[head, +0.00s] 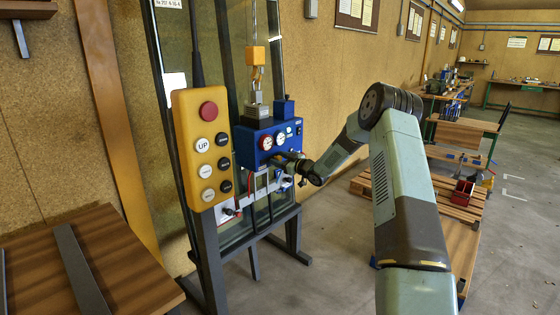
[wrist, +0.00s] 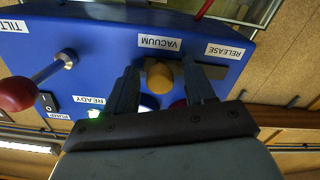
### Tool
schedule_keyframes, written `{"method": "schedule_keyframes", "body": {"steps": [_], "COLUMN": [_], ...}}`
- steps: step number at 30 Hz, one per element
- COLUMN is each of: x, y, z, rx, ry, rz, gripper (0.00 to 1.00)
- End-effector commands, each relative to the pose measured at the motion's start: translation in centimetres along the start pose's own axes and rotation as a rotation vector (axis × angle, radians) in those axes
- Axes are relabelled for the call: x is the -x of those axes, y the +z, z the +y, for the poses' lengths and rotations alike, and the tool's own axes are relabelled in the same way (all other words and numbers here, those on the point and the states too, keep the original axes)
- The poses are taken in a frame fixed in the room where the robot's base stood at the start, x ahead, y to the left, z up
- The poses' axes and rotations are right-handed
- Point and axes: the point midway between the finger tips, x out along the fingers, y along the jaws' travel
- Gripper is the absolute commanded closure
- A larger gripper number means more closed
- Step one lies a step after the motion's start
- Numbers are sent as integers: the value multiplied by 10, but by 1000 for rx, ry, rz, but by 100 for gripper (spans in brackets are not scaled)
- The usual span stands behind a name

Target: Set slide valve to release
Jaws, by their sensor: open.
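The blue panel (wrist: 95,50) appears upside down in the wrist view, with the labels VACUUM (wrist: 159,42) and RELEASE (wrist: 225,51). An orange knob (wrist: 159,77), apparently the slide valve's, sits by VACUUM, to the left of RELEASE. My gripper (wrist: 162,75) is open, with one finger on each side of the knob. I cannot tell whether either finger touches it. In the head view, my gripper (head: 298,166) is at the blue box (head: 264,133) below its gauges, and the valve cannot be made out there.
A yellow button pendant (head: 203,150) hangs left of the blue box. Wooden pallets (head: 455,200) lie right of the frame.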

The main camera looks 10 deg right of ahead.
Motion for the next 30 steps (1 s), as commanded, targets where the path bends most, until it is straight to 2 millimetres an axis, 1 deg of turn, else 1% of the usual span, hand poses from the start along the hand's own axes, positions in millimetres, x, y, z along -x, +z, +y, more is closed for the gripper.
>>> {"method": "schedule_keyframes", "body": {"steps": [7,23,24,30], "x": [0,0,0,0], "y": [0,0,0,0], "z": [0,0,0,0], "rx": [0,0,0,0], "ry": [0,-1,-1,-1], "rz": [0,0,0,-1], "gripper": [47,98,100,100]}}
